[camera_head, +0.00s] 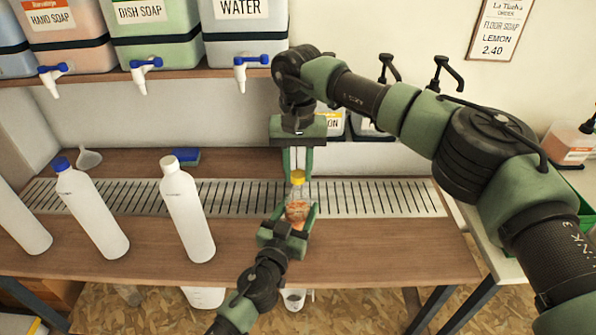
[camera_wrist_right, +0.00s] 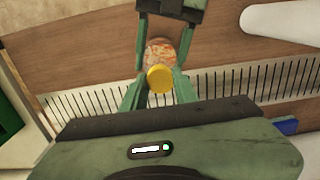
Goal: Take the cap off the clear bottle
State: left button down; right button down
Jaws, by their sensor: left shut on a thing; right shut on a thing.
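The clear bottle (camera_head: 297,211) has an orange-brown filling and stands roughly upright above the slatted strip's front edge. Its yellow cap (camera_head: 298,177) sits at the top of its neck. My left gripper (camera_head: 289,217) is shut around the bottle's body from the front. My right gripper (camera_head: 298,172) reaches down from above and is shut on the cap. In the right wrist view, the yellow cap (camera_wrist_right: 160,79) lies between the right fingertips, with the bottle (camera_wrist_right: 161,50) behind it. The cap hides the neck there, and I cannot tell whether it has turned.
White bottles, one with a white cap (camera_head: 169,161) and one with a blue cap (camera_head: 61,163), stand left on the wooden counter (camera_head: 350,255). A funnel (camera_head: 88,159) and blue sponge (camera_head: 187,156) lie behind. Soap containers (camera_head: 150,35) with taps overhang the back.

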aim_at(298, 174)
jog(key=shift+r, duration=0.1)
jog(key=shift+r, duration=1.9)
pick_arm(q)
jog(key=shift+c, duration=1.8)
grip_release()
